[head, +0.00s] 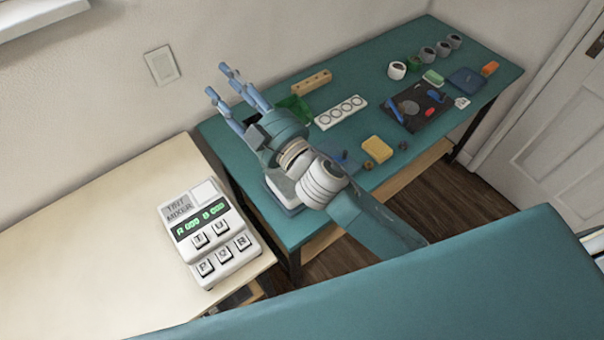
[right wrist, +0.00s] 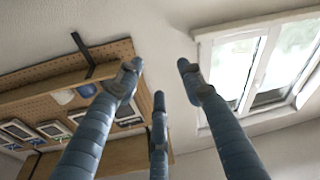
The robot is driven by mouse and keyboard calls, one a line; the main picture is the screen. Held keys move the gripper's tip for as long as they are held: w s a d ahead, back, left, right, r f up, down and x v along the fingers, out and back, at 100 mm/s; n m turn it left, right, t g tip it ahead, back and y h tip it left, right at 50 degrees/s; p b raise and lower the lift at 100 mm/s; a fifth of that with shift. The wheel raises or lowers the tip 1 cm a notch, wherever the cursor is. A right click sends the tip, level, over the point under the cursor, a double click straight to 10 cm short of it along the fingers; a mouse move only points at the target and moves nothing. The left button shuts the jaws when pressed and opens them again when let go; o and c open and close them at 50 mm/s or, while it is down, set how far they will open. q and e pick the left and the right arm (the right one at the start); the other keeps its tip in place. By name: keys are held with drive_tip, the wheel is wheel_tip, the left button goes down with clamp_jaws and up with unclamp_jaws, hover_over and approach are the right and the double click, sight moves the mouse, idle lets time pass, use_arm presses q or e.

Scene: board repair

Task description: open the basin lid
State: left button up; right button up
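My right gripper (head: 219,82) is raised over the near left end of the teal table, fingers pointing up and left. It also shows in the right wrist view (right wrist: 158,78), with its three fingers spread and nothing between them. A pale box-like thing with a blue-grey lower edge (head: 284,203) sits on the table's near left corner, mostly hidden behind my right arm. It may be the basin, but I cannot tell whether it has a lid. My left gripper is not in view.
The teal table (head: 353,62) holds a green container (head: 294,108), white tray (head: 341,112), yellow sponge-like block (head: 377,149), dark board (head: 408,117) and several cups. A tint mixer (head: 210,233) stands on the cream counter (head: 90,245). The right wrist view shows a window (right wrist: 262,65) and pegboard shelf (right wrist: 30,85).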

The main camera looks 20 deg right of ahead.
drive_tip(key=s+a+r+n+g+y, duration=0.3)
drive_tip(key=a+n+g+y, duration=0.1)
drive_tip(key=a+n+y, duration=0.15)
drive_tip(key=s+a+r+n+g+y, duration=0.3)
drive_tip(key=a+n+y, duration=0.2)
drive_tip(key=a, duration=0.2)
drive_tip(key=s+a+f+n+g+h, duration=0.4)
drive_tip(key=s+f+n+g+h, duration=0.1)
drive_tip(key=s+f+n+g, duration=0.55)
drive_tip(key=w+d+f+g+h, duration=0.25)
drive_tip(key=d+f+h, duration=0.45)
drive_tip(key=d+f, duration=0.35)
drive_tip(key=w+d+f+m+t+h, duration=0.1)
drive_tip(key=w+d+m+h, duration=0.2)
drive_tip(key=d, duration=0.7)
drive_tip(key=w+d+f+t+h, duration=0.1)
drive_tip(key=w+d+h, duration=0.3)
drive_tip(key=d, duration=0.5)
drive_tip(key=f+p, duration=0.3)
drive_tip(key=f, duration=0.6)
drive_tip(key=shift+s+f+p, duration=0.1)
drive_tip(key=shift+s+p, duration=0.1)
drive_tip(key=shift+p, duration=0.2)
drive_tip(key=shift+f, duration=0.65)
